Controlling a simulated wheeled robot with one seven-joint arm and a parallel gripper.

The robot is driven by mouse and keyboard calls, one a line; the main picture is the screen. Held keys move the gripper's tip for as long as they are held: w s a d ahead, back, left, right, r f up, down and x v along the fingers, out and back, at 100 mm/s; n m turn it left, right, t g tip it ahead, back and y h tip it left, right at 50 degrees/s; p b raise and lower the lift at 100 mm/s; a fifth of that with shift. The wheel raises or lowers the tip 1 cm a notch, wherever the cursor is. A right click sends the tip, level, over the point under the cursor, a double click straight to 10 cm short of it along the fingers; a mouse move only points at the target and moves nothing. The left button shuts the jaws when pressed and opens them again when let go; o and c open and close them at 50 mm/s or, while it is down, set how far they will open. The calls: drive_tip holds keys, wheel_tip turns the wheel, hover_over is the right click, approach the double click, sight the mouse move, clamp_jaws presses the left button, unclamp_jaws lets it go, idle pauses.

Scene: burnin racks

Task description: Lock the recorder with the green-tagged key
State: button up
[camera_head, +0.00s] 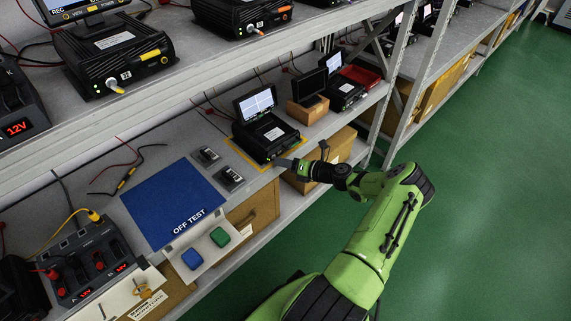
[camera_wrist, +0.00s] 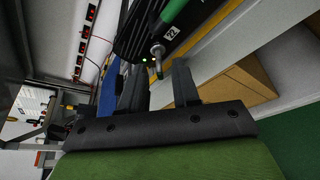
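The recorder (camera_head: 266,134) is a black box with a lit screen on top, standing inside a yellow outline on the middle shelf. In the wrist view its dark front (camera_wrist: 138,30) carries a green strip (camera_wrist: 172,11) and a small label that looks like 22. My gripper (camera_head: 284,163) is at the recorder's front edge. Contact is not visible.
A blue mat (camera_head: 172,204) marked OFF TEST lies left of the recorder, beside a tray with a blue pad (camera_head: 192,259) and a green pad (camera_head: 220,237). A cardboard box (camera_head: 307,109) stands to the right. The upper shelf (camera_head: 190,92) holds more recorders.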

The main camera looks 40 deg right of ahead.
clamp_jaws()
drive_tip(key=shift+a+n+h+p, duration=0.2)
drive_tip(key=shift+n+h+p, duration=0.55)
drive_tip(key=shift+n+h, duration=1)
drive_tip(key=shift+a+n+h+p, duration=0.25)
drive_tip(key=shift+n+h+p, duration=0.7)
drive_tip(key=shift+n, duration=1.35)
drive_tip(key=shift+a+n+h+p, duration=0.2)
drive_tip(key=shift+n+h+p, duration=0.4)
drive_tip(key=shift+n+h, duration=1.2)
drive_tip(key=shift+n+y, duration=0.3)
drive_tip(key=shift+n, duration=0.05)
